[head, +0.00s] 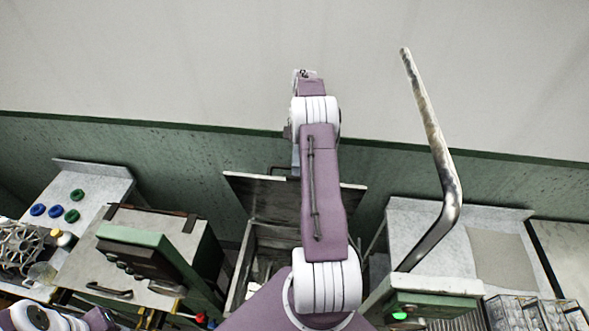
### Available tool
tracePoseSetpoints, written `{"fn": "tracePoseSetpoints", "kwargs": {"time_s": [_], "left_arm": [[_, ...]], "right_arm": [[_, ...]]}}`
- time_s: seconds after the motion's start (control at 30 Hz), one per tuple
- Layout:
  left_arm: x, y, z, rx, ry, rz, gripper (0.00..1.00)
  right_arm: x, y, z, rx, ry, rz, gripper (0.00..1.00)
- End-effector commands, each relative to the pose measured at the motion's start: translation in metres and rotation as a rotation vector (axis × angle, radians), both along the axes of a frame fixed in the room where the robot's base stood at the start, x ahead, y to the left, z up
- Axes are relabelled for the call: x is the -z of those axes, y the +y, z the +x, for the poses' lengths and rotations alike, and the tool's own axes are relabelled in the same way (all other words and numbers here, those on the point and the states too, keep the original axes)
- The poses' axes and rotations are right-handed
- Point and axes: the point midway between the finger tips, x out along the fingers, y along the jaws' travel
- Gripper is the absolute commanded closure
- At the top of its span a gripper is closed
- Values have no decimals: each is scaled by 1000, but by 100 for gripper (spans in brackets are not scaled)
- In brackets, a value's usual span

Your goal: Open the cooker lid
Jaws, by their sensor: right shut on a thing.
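The cooker is an open metal box (238,280) in the middle, with its inside partly in sight below the lid. Its dark lid (245,188) stands raised and tilted at the back, near the green wall band. A thin handle (279,168) shows at the lid's upper edge. My right arm reaches up over the cooker and covers much of the lid and the opening. My right gripper (296,160) is mostly hidden behind this arm, at the lid handle, and is shut on it. Part of my left arm shows at the bottom left; its gripper is out of view.
A bent metal pipe (436,150) rises right of the cooker. A green control box (435,287) with a lit green button (400,315) stands below it. At left are a closed lidded unit (135,255) and a counter (100,178) with blue and green rings.

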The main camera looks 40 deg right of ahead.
Motion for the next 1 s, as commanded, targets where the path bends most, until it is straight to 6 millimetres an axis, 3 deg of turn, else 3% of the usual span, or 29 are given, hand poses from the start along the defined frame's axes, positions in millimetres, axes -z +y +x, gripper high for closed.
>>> {"fn": "tracePoseSetpoints", "kwargs": {"time_s": [0.13,0.17,0.23,0.63,0.73,0.8,1.0], "left_arm": [[1,0,0,0,0,0,64],[1,0,0,0,0,0,64],[0,0,0,0,0,0,64],[6,0,0,0,0,0,64],[16,0,0,0,0,0,64],[-6,0,0,0,1,0,64],[11,0,0,0,0,0,64]], "right_arm": [[3,0,0,-1,-2,-1,100],[3,0,0,-1,-2,-1,85],[3,0,0,-1,-2,-2,66],[-4,-1,1,1,-5,-3,66],[-16,-2,2,0,-6,-3,66],[-42,-3,2,1,-5,-3,66],[-57,-9,-32,4,0,1,66]]}}
